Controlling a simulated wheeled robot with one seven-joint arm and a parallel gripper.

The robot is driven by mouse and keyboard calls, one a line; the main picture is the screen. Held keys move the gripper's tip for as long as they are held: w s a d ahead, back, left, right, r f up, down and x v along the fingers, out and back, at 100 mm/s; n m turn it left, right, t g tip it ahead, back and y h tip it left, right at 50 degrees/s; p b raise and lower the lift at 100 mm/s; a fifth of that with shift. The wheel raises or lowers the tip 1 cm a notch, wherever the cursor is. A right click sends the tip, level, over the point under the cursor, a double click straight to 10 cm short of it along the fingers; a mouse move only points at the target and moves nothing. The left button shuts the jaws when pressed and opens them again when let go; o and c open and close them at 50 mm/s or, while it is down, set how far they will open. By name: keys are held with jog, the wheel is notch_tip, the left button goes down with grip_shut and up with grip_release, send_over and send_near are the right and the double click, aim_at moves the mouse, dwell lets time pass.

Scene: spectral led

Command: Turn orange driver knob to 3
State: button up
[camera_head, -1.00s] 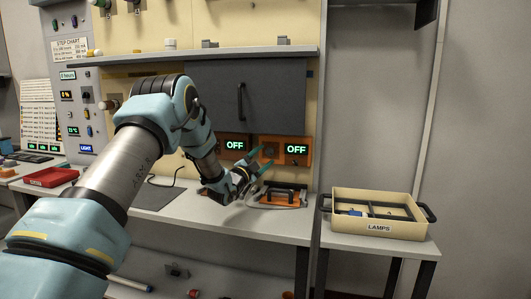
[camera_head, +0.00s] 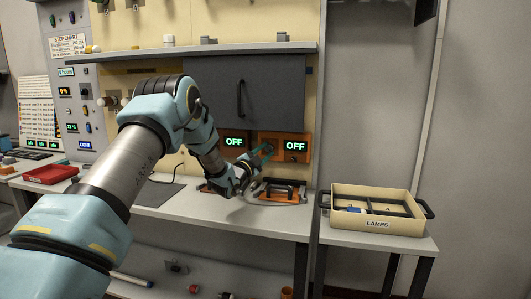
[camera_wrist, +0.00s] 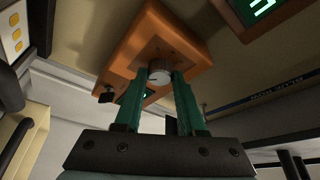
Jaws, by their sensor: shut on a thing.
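The orange driver (camera_head: 272,143) is a box on the wall panel below the grey cabinet, and its green display (camera_head: 296,146) reads OFF. In the wrist view the orange driver (camera_wrist: 190,48) fills the upper middle, with a round grey knob (camera_wrist: 159,72) on its face. My gripper (camera_head: 266,151) is at the driver's left part. In the wrist view the green fingers of my gripper (camera_wrist: 161,77) are shut on the knob, one on each side. The driver's display is mostly hidden behind the left finger there.
A second, browner driver (camera_head: 235,142) beside it also reads OFF. Orange-based fixtures with dark handles (camera_head: 280,190) sit on the bench below. A cream LAMPS bin (camera_head: 376,224) stands on the lower table at right. A grey cabinet (camera_head: 245,95) hangs above.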

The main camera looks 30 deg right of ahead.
grip_shut()
jog(key=shift+f+b, duration=0.15)
jog(key=shift+b, duration=0.15)
